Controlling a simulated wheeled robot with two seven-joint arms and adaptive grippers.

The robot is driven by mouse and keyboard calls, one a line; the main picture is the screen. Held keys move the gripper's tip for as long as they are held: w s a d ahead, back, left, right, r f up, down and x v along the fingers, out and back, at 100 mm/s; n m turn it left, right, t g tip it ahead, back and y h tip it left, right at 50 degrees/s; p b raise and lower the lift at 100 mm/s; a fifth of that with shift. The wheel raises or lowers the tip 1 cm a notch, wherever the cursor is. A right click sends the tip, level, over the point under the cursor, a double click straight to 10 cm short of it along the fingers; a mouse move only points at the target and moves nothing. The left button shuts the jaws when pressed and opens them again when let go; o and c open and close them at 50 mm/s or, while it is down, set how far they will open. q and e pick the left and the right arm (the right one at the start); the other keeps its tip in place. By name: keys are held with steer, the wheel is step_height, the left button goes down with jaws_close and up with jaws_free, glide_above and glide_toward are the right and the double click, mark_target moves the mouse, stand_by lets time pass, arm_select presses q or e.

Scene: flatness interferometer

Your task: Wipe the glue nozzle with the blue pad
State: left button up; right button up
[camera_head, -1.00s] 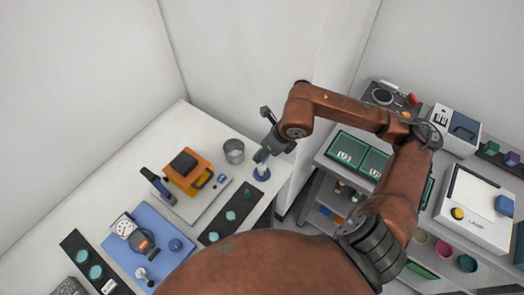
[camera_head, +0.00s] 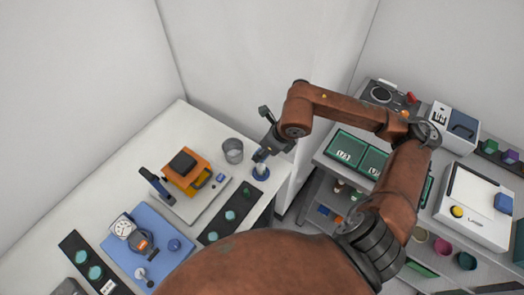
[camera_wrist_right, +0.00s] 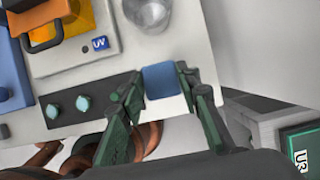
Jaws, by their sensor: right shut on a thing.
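The blue pad (camera_wrist_right: 160,80) shows as a blue rounded square between my right gripper's fingertips (camera_wrist_right: 163,88) in the right wrist view. The right gripper is shut on it, near the table's corner. In the head view the right gripper (camera_head: 262,156) points down at the table's right end, with a blue patch (camera_head: 261,174) just below its fingertips. Whether the pad touches the table is not clear. I cannot make out the glue nozzle with certainty. My left gripper is not in view.
A grey metal cup (camera_head: 233,151) stands close behind the right gripper. An orange unit (camera_head: 187,167) sits on a pale base left of it. A dark strip with green discs (camera_head: 228,214) lies in front. A blue mat (camera_head: 122,255) holds a dial gauge. A shelf unit stands right.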

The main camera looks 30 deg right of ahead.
steer(key=shift+f, duration=0.3)
stand_by(0.5)
steer(key=shift+a+b, duration=0.1)
steer(key=shift+b, duration=0.25)
steer(key=shift+a, duration=0.25)
steer(key=shift+d, duration=0.1)
steer(key=shift+d+b, duration=0.5)
steer(key=shift+d, duration=0.1)
steer(key=shift+a, duration=0.1)
steer(key=shift+a, duration=0.6)
steer(key=shift+d+b, duration=0.2)
steer(key=shift+b, duration=0.1)
steer(key=shift+d, duration=0.55)
